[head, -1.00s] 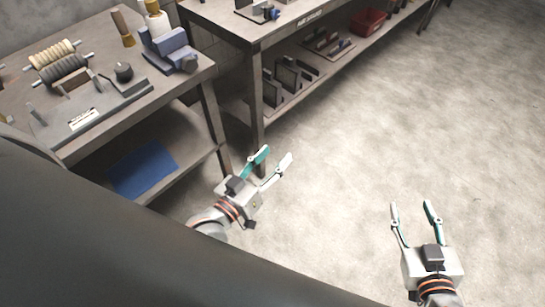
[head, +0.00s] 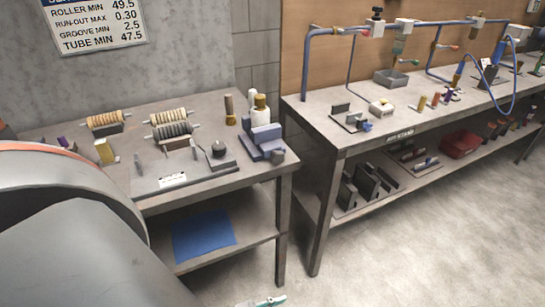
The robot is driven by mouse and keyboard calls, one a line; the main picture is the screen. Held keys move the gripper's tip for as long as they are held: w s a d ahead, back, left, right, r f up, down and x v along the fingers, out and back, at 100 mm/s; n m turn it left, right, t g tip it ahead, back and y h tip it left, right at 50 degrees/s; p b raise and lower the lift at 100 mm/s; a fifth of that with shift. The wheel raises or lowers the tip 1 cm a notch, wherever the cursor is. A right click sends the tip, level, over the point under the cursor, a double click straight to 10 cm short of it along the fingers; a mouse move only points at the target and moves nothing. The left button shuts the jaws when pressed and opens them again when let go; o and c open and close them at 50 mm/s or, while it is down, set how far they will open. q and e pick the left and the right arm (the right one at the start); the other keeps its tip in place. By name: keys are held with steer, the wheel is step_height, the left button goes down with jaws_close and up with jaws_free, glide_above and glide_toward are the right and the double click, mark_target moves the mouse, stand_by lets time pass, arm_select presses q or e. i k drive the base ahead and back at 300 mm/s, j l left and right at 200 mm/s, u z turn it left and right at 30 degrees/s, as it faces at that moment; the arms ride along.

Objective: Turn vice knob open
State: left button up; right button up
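The vice (head: 264,141) is a blue-grey block-like tool at the front right corner of the left table, in the head view. A dark grey round knob (head: 278,156) sits at its front, facing the table's right edge. Only a teal and white fingertip part of my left gripper (head: 262,301) shows at the bottom edge, well below and apart from the vice. The rest of it is cut off, so its opening is unclear. My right gripper is out of view.
A second bench (head: 345,143) stands to the right across a gap. Open floor (head: 430,250) lies in front.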

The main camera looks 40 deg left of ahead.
mark_target(277, 158)
steer(key=i+l+u, duration=0.15)
steer(key=i+u, duration=0.25)
steer(key=i+l+u, duration=0.2)
steer(key=u, duration=0.2)
steer(key=i+l+u, duration=0.25)
steer(key=u, duration=0.2)
steer(key=i+l+u, duration=0.2)
steer(key=l+u, duration=0.2)
steer(key=i+l+u, duration=0.1)
steer(key=l+u, duration=0.3)
steer(key=l, duration=0.15)
steer(key=l+u, duration=0.8)
steer(key=l, duration=0.15)
steer(key=l+u, duration=0.4)
steer(key=k+l, duration=0.05)
steer(key=l, duration=0.05)
